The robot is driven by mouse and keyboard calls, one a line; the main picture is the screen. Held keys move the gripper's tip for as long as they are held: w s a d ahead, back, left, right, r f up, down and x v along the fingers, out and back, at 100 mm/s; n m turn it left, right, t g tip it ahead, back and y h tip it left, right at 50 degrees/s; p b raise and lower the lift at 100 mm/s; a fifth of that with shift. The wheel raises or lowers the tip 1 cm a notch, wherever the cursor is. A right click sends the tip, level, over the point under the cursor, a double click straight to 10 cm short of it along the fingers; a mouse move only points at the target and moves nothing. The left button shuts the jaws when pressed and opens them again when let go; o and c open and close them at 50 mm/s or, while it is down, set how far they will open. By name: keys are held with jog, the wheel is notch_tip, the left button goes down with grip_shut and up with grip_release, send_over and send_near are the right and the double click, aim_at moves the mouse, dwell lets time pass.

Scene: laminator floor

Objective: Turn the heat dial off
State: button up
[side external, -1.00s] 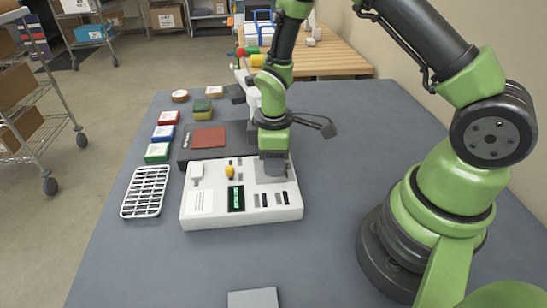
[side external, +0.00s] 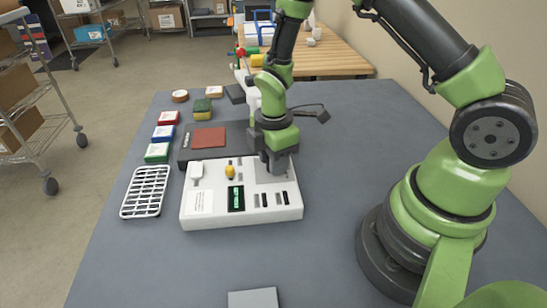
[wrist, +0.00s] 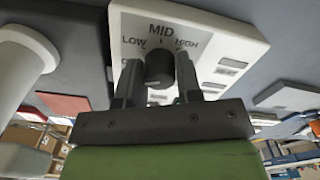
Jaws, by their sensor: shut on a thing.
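The white control panel (side external: 243,215) lies on the grey table, and its face also shows in the wrist view (wrist: 215,48). The dark round heat dial (wrist: 159,68) stands on it, below the printed words LOW, MID and HIGH. My gripper (wrist: 158,80) has one finger on each side of the dial and is shut on it. A label at the dial's lower left is mostly hidden by a finger. I cannot make out the dial's pointer. In the side view my gripper (side external: 276,165) points down at the panel's back right corner and hides the dial.
A yellow knob (side external: 230,172), a lit green display (side external: 236,198) and several switches are on the panel. A white wire rack (side external: 146,191) lies to its left. A dark plate with a red-brown pad (side external: 209,137) is behind. The table's front is mostly clear.

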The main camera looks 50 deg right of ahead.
jog(key=o, duration=0.9)
jog(key=shift+o, duration=0.2)
jog(key=shift+r, duration=0.15)
notch_tip(320, 180, up, 9)
jog(key=shift+f, duration=0.1)
jog(key=shift+r, duration=0.45)
